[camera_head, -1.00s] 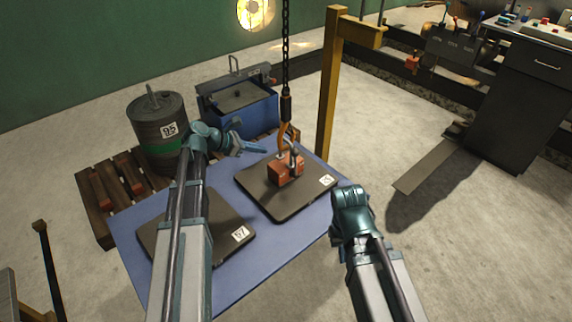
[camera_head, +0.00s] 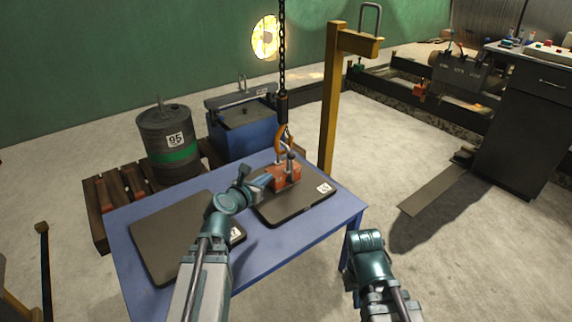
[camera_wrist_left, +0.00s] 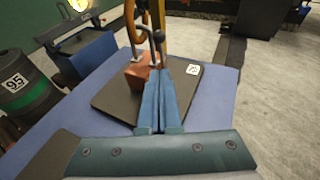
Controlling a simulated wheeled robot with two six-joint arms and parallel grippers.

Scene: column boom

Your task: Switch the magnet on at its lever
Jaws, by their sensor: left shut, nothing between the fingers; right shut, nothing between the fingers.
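The magnet is an orange-red block (camera_head: 288,178) standing on the right dark plate (camera_head: 300,209) of the blue table. A grey lever with a round knob (camera_head: 290,155) rises from it. An orange hook (camera_head: 281,141) on a chain hangs at its top. My left gripper (camera_head: 266,181) is shut and empty, its tips close beside the magnet's left side. In the left wrist view the shut fingers (camera_wrist_left: 161,76) point at the magnet (camera_wrist_left: 137,76), just below the lever (camera_wrist_left: 159,48); contact cannot be told. My right gripper (camera_head: 366,252) is right of the table, fingers hidden.
A second dark plate (camera_head: 168,237) lies on the table's left. Behind stand a drum marked 95 (camera_head: 166,140) and a blue box (camera_head: 243,133) by a wooden pallet (camera_head: 98,207). A yellow post (camera_head: 332,100) rises behind the table's right side. Floor to the right is open.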

